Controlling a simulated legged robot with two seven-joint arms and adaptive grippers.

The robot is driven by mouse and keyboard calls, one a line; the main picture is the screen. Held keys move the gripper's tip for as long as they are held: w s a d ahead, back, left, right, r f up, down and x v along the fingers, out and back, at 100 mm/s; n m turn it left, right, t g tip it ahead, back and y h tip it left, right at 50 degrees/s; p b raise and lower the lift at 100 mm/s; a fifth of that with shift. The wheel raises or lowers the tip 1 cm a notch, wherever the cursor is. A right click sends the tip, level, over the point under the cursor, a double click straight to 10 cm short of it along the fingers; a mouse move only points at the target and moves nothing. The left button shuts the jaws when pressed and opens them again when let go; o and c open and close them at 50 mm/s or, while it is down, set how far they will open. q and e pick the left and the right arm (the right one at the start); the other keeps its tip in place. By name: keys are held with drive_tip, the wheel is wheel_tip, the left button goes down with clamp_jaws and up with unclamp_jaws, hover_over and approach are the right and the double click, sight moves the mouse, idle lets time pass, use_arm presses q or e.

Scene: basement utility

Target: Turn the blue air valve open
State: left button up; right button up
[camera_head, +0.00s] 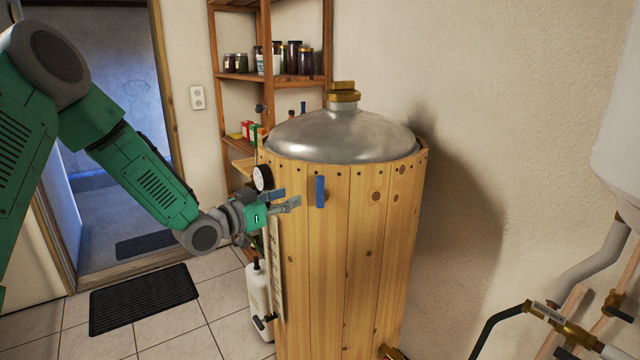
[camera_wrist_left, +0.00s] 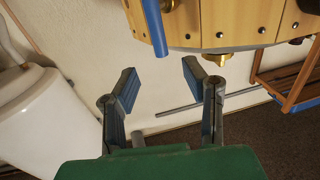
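The blue air valve (camera_head: 320,192) is a narrow upright blue handle on the front of a wood-clad tank (camera_head: 350,250) with a domed metal top. It also shows as a blue bar at the top of the left wrist view (camera_wrist_left: 155,25). My left gripper (camera_head: 287,200) is just left of the handle, its fingers pointing right toward it. In the left wrist view the gripper (camera_wrist_left: 160,80) has its two fingers apart with nothing between them, and the blue handle lies beyond the tips. My right gripper is out of view.
A round gauge (camera_head: 262,177) sits on the tank's left side, close to my left gripper. A white jug (camera_head: 259,300) stands on the floor below. Wooden shelves (camera_head: 240,110) with jars stand behind. Pipes and a brass valve (camera_head: 560,328) are at the lower right.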

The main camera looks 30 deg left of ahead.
sight(317, 186)
use_arm(q)
drive_tip(key=x, duration=1.1)
